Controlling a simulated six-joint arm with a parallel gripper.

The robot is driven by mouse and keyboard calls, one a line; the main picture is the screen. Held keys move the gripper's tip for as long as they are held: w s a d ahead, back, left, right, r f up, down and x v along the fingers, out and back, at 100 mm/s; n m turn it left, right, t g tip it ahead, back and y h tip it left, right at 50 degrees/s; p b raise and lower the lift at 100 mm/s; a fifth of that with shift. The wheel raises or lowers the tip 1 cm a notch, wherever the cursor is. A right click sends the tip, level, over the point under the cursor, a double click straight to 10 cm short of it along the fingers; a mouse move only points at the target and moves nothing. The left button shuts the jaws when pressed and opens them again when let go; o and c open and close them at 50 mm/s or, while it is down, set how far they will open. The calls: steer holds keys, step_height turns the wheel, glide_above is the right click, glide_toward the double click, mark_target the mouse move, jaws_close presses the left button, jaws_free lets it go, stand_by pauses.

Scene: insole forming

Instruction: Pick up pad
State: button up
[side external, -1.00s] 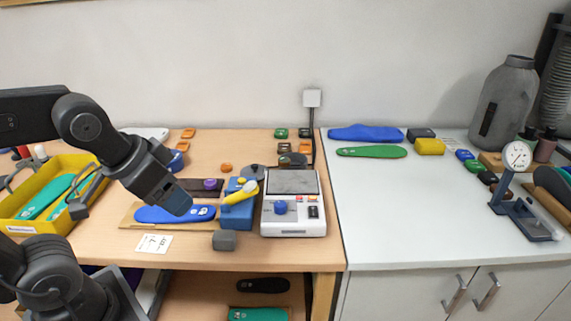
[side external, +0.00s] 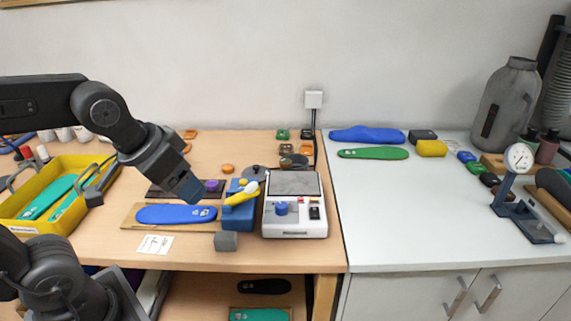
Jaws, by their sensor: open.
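My gripper (side external: 189,188) hangs at the left over the wooden table, open and with nothing seen in it. Its tips appear just above the far edge of a blue insole (side external: 172,214), which lies flat on a tan board (side external: 133,222). Which piece is the pad is not clear. Small coloured pad-like pieces lie around: an orange one (side external: 228,169) behind the insole, another orange one (side external: 190,134) farther back, and a green one (side external: 283,134) at the back. My arm hides part of the table behind the gripper.
A blue block with a yellow lever (side external: 238,217) stands right of the insole, beside a white scale (side external: 294,228). A grey cube (side external: 226,241) sits in front. A yellow bin (side external: 75,163) holds green insoles at the left. The white counter's front (side external: 420,220) is clear.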

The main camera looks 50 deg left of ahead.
steer(key=w+a+r+n, duration=0.1)
steer(key=w+a+r, duration=0.15)
steer(key=w, duration=0.85)
steer(key=n+y, duration=0.2)
steer(key=n, duration=0.1)
glide_above(285, 162)
steer(key=s, duration=0.3)
step_height(285, 162, down, 18)
steer(key=r, duration=0.1)
steer(key=shift+d+x, duration=0.2)
steer(key=shift+x, duration=0.85)
steer(key=shift+d+x, duration=0.2)
steer(key=shift+x, duration=0.85)
steer(key=shift+d+x, duration=0.15)
steer(key=shift+x, duration=0.85)
steer(key=shift+s+f, duration=0.1)
steer(key=shift+f, duration=0.05)
steer(key=shift+c, duration=0.3)
steer(key=c, duration=1.1)
steer(key=shift+c, duration=0.3)
